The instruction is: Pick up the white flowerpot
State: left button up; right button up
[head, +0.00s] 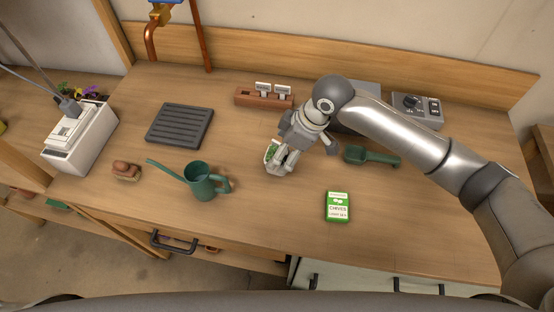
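A small white flowerpot (270,165) with green leaves in it is near the middle of the worktop. It is partly hidden by my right gripper (289,158), which reaches in from the right and points down over it. Grey finger parts are right beside the pot and overlap it in the picture. I cannot tell whether the fingers are closed on the pot or whether it is clear of the worktop. My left gripper is not in view.
A green watering can (202,184) and dark slatted tray (180,126) stand to the left. A green seed packet (337,206) lies front right; a green scoop (372,156) lies right. A terracotta label holder (264,97) is behind. A white box (80,138) stands far left.

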jog(key=shift+w+p+x, duration=0.2)
jog(key=shift+p+x, duration=0.35)
jog(key=shift+x, duration=1.75)
jog(key=c, duration=1.2)
jog(key=shift+o, duration=0.2)
jog(key=shift+r, duration=0.15)
